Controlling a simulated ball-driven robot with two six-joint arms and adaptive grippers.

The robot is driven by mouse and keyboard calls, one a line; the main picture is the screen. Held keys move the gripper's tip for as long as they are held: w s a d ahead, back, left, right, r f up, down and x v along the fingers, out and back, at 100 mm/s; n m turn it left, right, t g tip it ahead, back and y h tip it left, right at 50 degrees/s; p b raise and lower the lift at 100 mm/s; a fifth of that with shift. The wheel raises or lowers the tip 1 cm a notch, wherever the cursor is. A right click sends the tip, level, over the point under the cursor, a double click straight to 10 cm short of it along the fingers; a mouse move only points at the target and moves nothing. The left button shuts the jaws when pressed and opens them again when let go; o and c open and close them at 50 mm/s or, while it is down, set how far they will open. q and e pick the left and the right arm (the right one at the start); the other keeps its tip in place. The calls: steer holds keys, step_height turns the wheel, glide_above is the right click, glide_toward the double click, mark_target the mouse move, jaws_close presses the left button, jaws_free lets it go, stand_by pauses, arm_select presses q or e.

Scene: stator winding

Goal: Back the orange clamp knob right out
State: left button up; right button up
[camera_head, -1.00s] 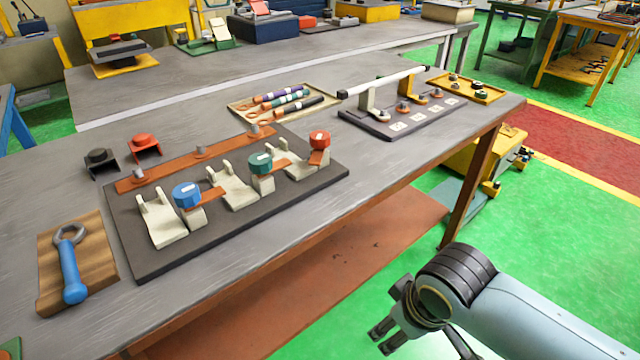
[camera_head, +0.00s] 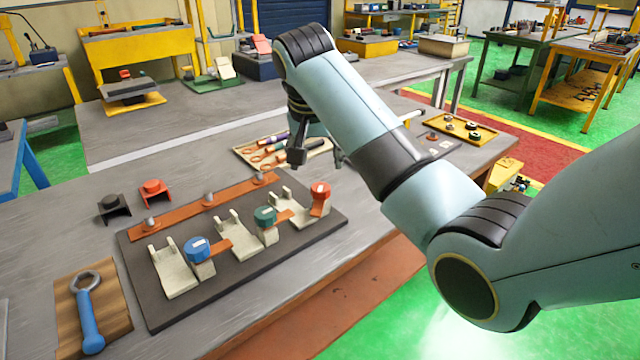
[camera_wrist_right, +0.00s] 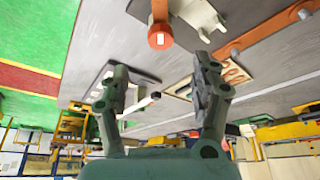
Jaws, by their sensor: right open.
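The orange-red clamp knob (camera_head: 320,190) stands at the right end of a dark clamp board (camera_head: 170,315), on an orange strap by a pale bracket. It also shows at the top of the right wrist view, as an orange cap (camera_wrist_right: 160,38). A blue knob (camera_head: 197,248) and a green knob (camera_head: 265,215) stand to its left on the same board. My right gripper (camera_head: 318,158) is open and empty, behind and above the orange knob in the head view. In the wrist view its fingers (camera_wrist_right: 160,78) are spread, apart from the knob. My left gripper is not in view.
My right arm hides much of the second dark board. A blue wrench (camera_head: 85,305) lies on a wooden block at front left. Black and red pieces (camera_head: 155,188) stand behind the board.

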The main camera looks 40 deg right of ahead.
mark_target(321, 187)
steer(key=x, duration=1)
steer(key=shift+w+d+f, duration=0.2)
steer(key=shift+c, duration=0.5)
